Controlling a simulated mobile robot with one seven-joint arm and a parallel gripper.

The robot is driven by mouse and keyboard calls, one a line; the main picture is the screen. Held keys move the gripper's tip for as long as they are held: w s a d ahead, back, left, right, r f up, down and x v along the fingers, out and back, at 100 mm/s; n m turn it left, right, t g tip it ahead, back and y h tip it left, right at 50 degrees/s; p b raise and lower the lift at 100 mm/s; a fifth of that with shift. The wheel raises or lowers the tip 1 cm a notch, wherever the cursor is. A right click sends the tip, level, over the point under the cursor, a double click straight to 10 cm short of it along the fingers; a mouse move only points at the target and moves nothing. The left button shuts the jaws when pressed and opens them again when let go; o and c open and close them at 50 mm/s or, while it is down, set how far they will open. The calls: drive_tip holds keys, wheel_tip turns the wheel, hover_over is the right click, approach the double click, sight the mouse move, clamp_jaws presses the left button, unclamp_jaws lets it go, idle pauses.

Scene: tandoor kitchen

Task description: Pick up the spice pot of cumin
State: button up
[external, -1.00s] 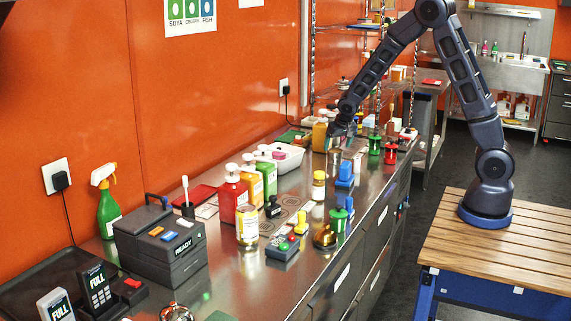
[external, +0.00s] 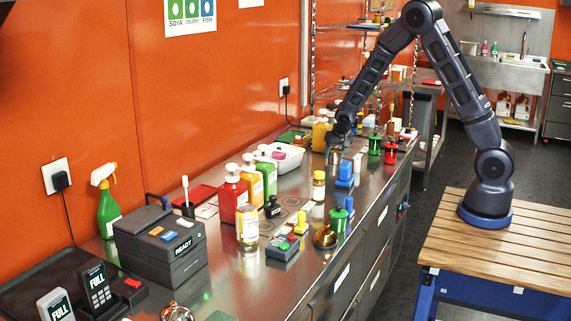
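My gripper (external: 337,153) points down over the far half of the steel counter, just right of an amber bottle (external: 320,135). Its fingers are small and dark here, so I cannot tell whether they are open or shut, or whether anything is between them. A small jar with a yellow lid (external: 319,185) stands upright on the counter, nearer the camera than my gripper and apart from it. No label reading cumin is legible, so I cannot tell which container is the cumin spice pot. What stands directly below my gripper is partly hidden.
A blue item (external: 345,173) stands close below my gripper. Red pieces (external: 390,153) and a green one (external: 374,146) stand to its right. A white tub (external: 285,157) and pump bottles (external: 266,168) line the wall side. A green-topped item (external: 338,218) stands near the front edge.

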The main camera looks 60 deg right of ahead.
drive_tip(key=shift+c, duration=1.4)
